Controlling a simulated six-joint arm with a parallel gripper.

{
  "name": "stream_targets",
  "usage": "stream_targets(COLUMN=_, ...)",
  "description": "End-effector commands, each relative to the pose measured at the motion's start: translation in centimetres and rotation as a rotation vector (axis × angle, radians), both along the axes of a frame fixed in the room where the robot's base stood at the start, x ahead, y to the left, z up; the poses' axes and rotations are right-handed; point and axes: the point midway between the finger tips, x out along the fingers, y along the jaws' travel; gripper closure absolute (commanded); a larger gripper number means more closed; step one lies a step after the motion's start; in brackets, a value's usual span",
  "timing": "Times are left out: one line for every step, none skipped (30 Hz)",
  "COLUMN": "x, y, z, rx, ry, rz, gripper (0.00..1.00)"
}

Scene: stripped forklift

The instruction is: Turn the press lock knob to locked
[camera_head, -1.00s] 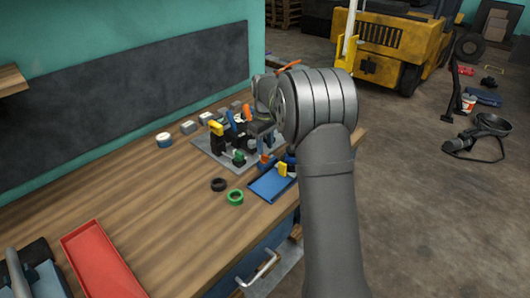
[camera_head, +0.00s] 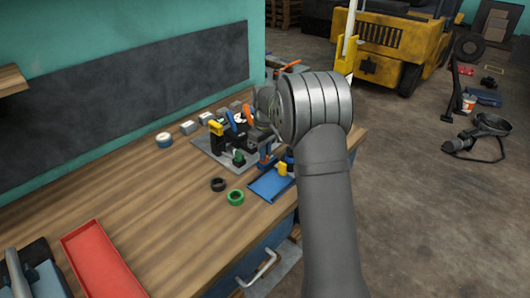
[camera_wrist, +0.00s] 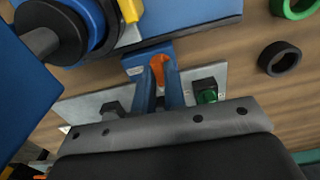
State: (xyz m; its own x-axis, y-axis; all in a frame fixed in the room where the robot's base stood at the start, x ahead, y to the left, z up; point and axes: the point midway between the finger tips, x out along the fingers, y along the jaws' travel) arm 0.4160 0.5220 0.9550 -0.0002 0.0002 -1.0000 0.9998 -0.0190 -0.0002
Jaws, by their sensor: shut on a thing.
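In the wrist view, a small orange knob (camera_wrist: 158,66) sits in front of a blue block (camera_wrist: 134,62) on a grey metal plate (camera_wrist: 80,107); I take it to be the press lock knob. My gripper (camera_wrist: 160,77) has its two blue fingers shut on the orange knob, which shows between the fingertips. I cannot read a locked mark or the knob's angle. In the head view, the blue block with orange (camera_head: 267,161) stands at the right side of the plate (camera_head: 212,150). My gripper's fingers are hidden there behind my wrist.
A green knob on a black block (camera_wrist: 207,96) stands close to the fingers. A blue tray (camera_head: 268,185), black ring (camera_head: 218,184) and green ring (camera_head: 236,197) lie in front of the plate. Black fixtures (camera_head: 233,139) crowd behind. The bench's left middle is clear.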

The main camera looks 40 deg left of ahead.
Motion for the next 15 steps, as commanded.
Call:
stream_targets(x=0.0, y=0.01, z=0.03, rx=0.0, ry=-0.001, rz=-0.022, gripper=1.0)
stream_targets(x=-0.01, y=0.01, z=0.03, rx=0.0, ry=-0.001, rz=-0.042, gripper=1.0)
stream_targets(x=-0.03, y=0.02, z=0.04, rx=0.0, ry=-0.001, rz=-0.074, gripper=1.0)
stream_targets(x=-0.04, y=0.02, z=0.04, rx=0.0, ry=-0.001, rz=-0.101, gripper=1.0)
stream_targets(x=-0.05, y=0.02, z=0.04, rx=0.0, ry=-0.001, rz=-0.129, gripper=1.0)
stream_targets(x=-0.07, y=0.03, z=0.04, rx=0.0, ry=-0.001, rz=-0.168, gripper=1.0)
stream_targets(x=-0.08, y=0.03, z=0.04, rx=0.0, ry=-0.001, rz=-0.196, gripper=1.0)
stream_targets(x=-0.09, y=0.04, z=0.04, rx=0.0, ry=-0.001, rz=-0.223, gripper=1.0)
stream_targets(x=-0.1, y=0.04, z=0.05, rx=0.0, ry=-0.001, rz=-0.257, gripper=1.0)
stream_targets(x=-0.11, y=0.04, z=0.05, rx=0.0, ry=-0.001, rz=-0.28, gripper=1.0)
stream_targets(x=-0.12, y=0.05, z=0.05, rx=0.0, ry=-0.001, rz=-0.302, gripper=1.0)
stream_targets(x=-0.13, y=0.05, z=0.05, rx=0.001, ry=-0.001, rz=-0.326, gripper=1.0)
stream_targets(x=-0.13, y=0.05, z=0.06, rx=0.001, ry=-0.001, rz=-0.34, gripper=1.0)
stream_targets(x=-0.13, y=0.06, z=0.06, rx=0.001, ry=-0.001, rz=-0.353, gripper=1.0)
stream_targets(x=-0.14, y=0.06, z=0.06, rx=0.001, ry=-0.001, rz=-0.365, gripper=1.0)
